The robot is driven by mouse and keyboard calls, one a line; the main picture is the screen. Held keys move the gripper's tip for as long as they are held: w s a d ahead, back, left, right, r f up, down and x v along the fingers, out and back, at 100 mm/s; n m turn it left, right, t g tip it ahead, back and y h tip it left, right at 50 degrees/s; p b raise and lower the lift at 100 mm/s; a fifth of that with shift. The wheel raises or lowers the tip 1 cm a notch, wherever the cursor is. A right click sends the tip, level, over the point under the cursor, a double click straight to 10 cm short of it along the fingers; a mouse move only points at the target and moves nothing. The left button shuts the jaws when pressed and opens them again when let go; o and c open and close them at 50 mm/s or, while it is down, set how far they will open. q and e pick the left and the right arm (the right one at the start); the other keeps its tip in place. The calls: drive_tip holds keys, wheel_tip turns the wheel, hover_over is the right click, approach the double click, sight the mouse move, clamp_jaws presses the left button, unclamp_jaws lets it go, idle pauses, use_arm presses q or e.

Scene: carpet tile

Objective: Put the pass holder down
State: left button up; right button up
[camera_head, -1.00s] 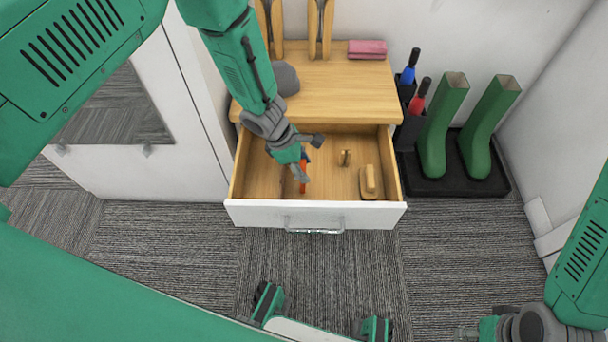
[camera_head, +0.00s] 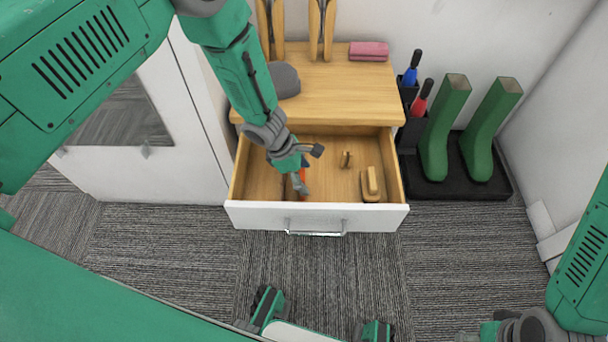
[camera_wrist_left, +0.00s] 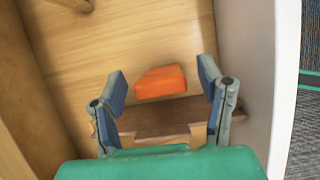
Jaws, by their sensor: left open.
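The pass holder, which I take to be the small orange block (camera_wrist_left: 161,82), lies on the wooden drawer floor in the left wrist view. In the head view only a bit of its orange (camera_head: 303,174) shows beside my fingers. My left gripper (camera_head: 309,170) is inside the open drawer (camera_head: 258,215). Its fingers (camera_wrist_left: 163,80) are spread wide, one on either side of the orange block, with visible gaps. My right gripper (camera_head: 484,332) is only partly in view at the bottom right, and its jaws are unclear.
A brown wooden piece (camera_wrist_left: 165,121) lies near the orange block. A wooden brush-like item (camera_head: 370,184) and a small wooden piece (camera_head: 346,159) lie to the right in the drawer. Green boots (camera_head: 443,130) stand right of the cabinet. A pink cloth (camera_head: 369,50) lies on top.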

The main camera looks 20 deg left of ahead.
use_arm(q)
drive_tip(key=p+v, duration=0.4)
drive_tip(key=v, duration=0.8)
drive_tip(key=s+a+f+n, duration=0.1)
drive_tip(key=s+f+n, duration=0.1)
drive_tip(key=s+n, duration=0.8)
drive_tip(key=s+f+n, duration=0.2)
drive_tip(key=s+n, duration=0.2)
drive_tip(key=n, duration=1.3)
drive_tip(key=s+a+n+y, duration=0.2)
drive_tip(key=s+a+n, duration=0.2)
drive_tip(key=n, duration=0.7)
drive_tip(key=s+a+n+y, duration=0.2)
drive_tip(key=s+a+n, duration=0.2)
drive_tip(key=s+n, duration=0.5)
drive_tip(key=shift+a+r+n+g, duration=0.25)
drive_tip(key=shift+n+g, duration=0.05)
drive_tip(key=shift+n, duration=1.3)
drive_tip(key=shift+r, duration=0.1)
